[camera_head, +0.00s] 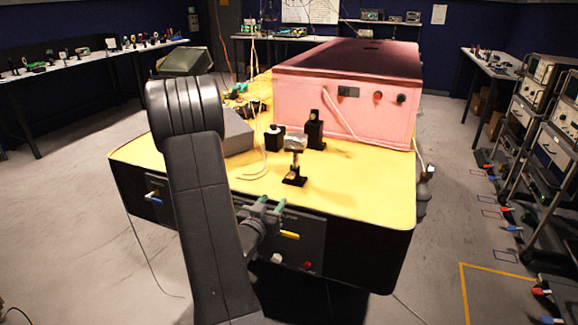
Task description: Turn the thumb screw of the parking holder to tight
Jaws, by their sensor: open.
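My gripper (270,206), with two green fingertips, is at the front edge of the yellow-topped table (365,190), in front of its dark front panel. Its fingers are apart, with nothing seen between them. A small post mount (295,164) with a pale round top and a black base stands upright on the table, beyond and a little right of my gripper. I cannot tell whether it is the parking holder. Two black holders, a block (274,138) and a taller one (315,131), stand behind it. The thumb screw is too small to make out.
A grey block (237,133) and loose pale cables lie at left. The front panel carries a yellow handle (290,235) and a red button (307,265). The table's right front is clear.

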